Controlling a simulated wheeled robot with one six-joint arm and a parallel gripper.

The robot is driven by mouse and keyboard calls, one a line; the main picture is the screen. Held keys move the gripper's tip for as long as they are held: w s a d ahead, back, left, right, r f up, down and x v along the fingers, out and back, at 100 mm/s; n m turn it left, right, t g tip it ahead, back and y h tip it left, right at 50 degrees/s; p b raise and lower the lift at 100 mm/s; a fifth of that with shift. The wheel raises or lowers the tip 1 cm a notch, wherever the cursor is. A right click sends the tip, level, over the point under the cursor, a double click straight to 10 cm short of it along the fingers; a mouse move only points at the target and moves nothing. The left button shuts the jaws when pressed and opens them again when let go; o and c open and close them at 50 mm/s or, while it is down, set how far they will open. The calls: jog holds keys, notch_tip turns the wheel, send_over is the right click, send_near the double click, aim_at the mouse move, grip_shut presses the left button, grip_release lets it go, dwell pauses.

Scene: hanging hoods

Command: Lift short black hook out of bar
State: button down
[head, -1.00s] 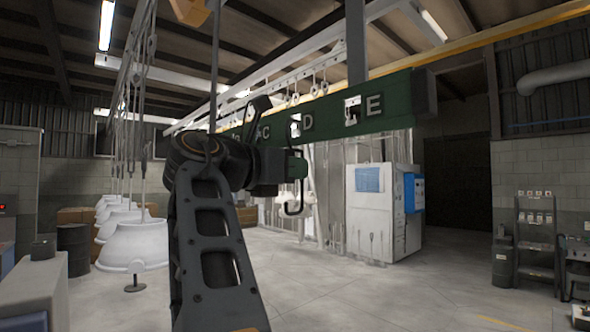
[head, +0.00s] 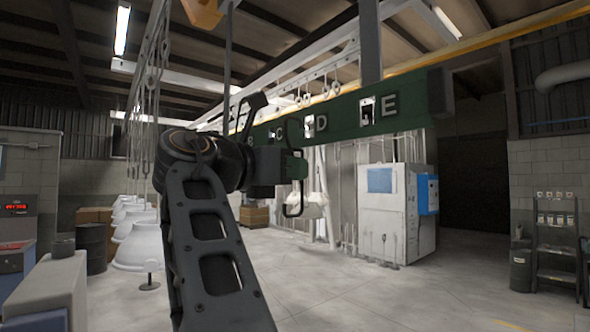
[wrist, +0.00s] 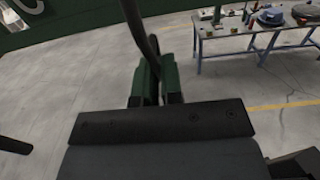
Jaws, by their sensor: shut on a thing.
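The short black hook (head: 302,197) is held in my gripper (head: 297,166), and its curved lower part hangs below the jaws in the head view. In the wrist view the dark hook (wrist: 139,32) rises from between the green fingers of my gripper (wrist: 157,82), which are shut on it. The dark green bar (head: 350,118), with letters and square openings, runs behind and above my gripper in the head view. A piece of the bar (wrist: 75,10) crosses the upper left of the wrist view. The hook's far end is hidden, so I cannot tell whether it touches the bar.
White hoods (head: 140,245) hang in a row at the left. A pale cabinet (head: 388,212) stands behind the bar, and a shelf rack (head: 556,245) is at the right. A workbench (wrist: 250,28) shows in the wrist view. The floor between is open.

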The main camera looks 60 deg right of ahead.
jog(key=v, duration=1)
jog(key=shift+r, duration=0.25)
jog(key=shift+w, duration=0.1)
